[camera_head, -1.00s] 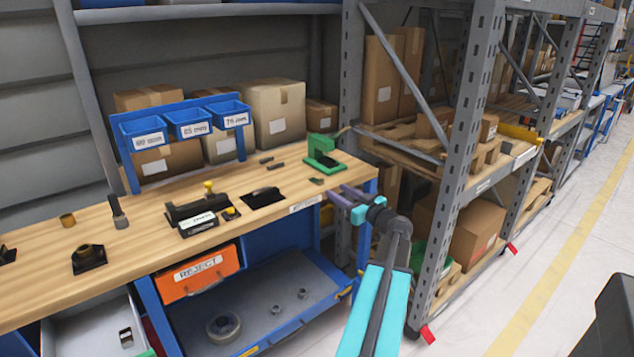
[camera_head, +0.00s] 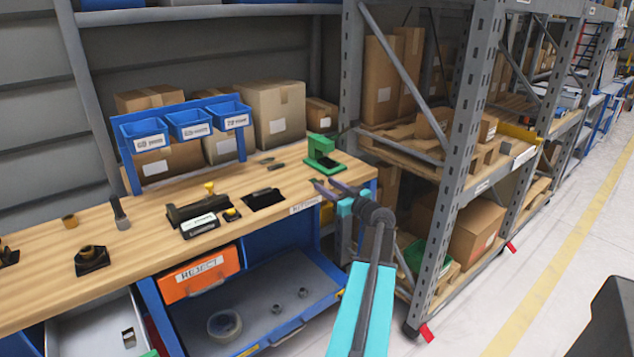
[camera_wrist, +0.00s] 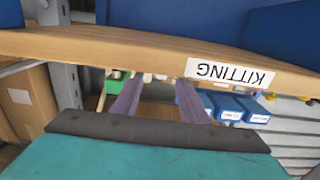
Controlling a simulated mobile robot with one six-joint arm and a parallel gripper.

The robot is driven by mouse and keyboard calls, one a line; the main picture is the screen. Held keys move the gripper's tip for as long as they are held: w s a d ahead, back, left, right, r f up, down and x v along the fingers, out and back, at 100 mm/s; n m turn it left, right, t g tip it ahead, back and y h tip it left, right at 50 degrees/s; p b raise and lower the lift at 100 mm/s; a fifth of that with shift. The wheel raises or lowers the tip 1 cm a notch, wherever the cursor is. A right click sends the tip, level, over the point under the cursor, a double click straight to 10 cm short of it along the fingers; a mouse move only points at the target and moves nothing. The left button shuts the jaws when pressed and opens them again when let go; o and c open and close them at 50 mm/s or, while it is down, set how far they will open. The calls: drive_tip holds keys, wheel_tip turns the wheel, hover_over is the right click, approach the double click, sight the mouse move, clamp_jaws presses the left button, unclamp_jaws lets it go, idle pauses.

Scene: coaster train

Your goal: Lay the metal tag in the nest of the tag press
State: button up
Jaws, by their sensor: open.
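A green C-shaped press (camera_head: 321,155) stands at the right end of the wooden bench; it looks like the tag press. Its nest is too small to make out. Small flat dark pieces (camera_head: 276,166) lie left of it; I cannot tell whether one is the metal tag. My gripper (camera_head: 325,183) is open and empty, at the bench's front right edge, in front of the press. In the wrist view my gripper's two purple fingers (camera_wrist: 158,84) are apart, pointing at the bench edge, with nothing between them. The wrist view shows neither press nor tag clearly.
The bench (camera_head: 150,217) also carries a black device with a yellow knob (camera_head: 196,212), a black block (camera_head: 263,199) and a dark stand (camera_head: 91,259). Blue bins (camera_head: 188,124) stand behind. A KITTING label (camera_wrist: 229,73) marks the bench edge. A grey rack post (camera_head: 458,150) rises at right.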

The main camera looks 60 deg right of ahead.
drive_tip(key=shift+x, duration=1)
clamp_jaws()
drive_tip(key=shift+r+b, duration=0.35)
drive_tip(key=shift+r, duration=1.45)
drive_tip(key=s+a+b, duration=0.4)
drive_tip(key=s+a, duration=0.3)
drive_tip(key=a, duration=0.4)
drive_tip(key=shift+s+r, duration=0.35)
drive_tip(key=shift+s, duration=0.05)
